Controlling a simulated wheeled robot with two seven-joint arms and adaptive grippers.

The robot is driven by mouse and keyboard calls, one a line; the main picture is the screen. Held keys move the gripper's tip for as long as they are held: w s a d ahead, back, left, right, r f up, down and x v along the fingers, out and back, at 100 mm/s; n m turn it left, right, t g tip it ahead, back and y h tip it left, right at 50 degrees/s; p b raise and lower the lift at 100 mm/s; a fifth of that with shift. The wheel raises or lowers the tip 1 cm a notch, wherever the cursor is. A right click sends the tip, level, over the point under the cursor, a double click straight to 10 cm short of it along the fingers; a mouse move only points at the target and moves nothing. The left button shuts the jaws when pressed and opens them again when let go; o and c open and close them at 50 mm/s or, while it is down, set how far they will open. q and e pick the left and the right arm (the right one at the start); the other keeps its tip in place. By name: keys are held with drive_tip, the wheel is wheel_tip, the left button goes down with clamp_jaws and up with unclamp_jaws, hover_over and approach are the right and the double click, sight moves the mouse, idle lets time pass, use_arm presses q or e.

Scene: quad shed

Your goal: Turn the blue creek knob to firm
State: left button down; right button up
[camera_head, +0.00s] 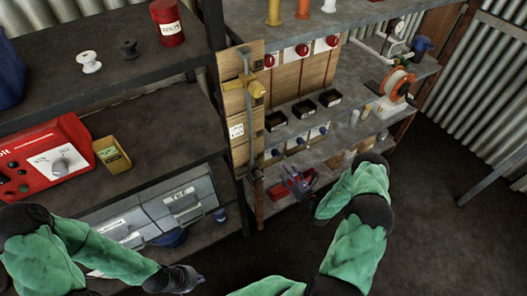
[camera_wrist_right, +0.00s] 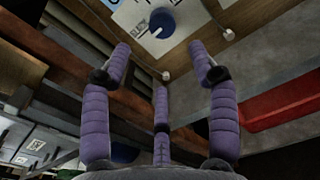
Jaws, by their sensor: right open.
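Several blue knobs sit on white plates in a row along the lower shelf of the middle unit in the head view: a left one (camera_head: 275,153), a middle one (camera_head: 300,141) and a right one (camera_head: 323,130). I cannot read which is creek. In the right wrist view one blue knob (camera_wrist_right: 160,20) on a white dial plate (camera_wrist_right: 135,16) shows beyond the fingertips, with lettering I cannot read surely. My right gripper (camera_head: 297,184) is below the knob row; its fingers (camera_wrist_right: 160,60) are spread, empty and apart from the knob. My left gripper (camera_head: 182,279) is low at front, away from the knobs.
Black trays (camera_head: 304,107) stand above the knob row, under red knobs (camera_head: 302,49). A wooden post with a yellow valve (camera_head: 250,87) stands left of the row. A cable reel (camera_head: 398,84) sits on the right. A red machine (camera_head: 50,155) stands at left.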

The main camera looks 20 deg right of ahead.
sight(277, 157)
drive_tip(key=w+b, duration=0.3)
drive_tip(key=w, duration=0.8)
drive_tip(key=shift+b, duration=0.3)
drive_tip(key=shift+s, duration=0.1)
drive_tip(key=c, duration=1.1)
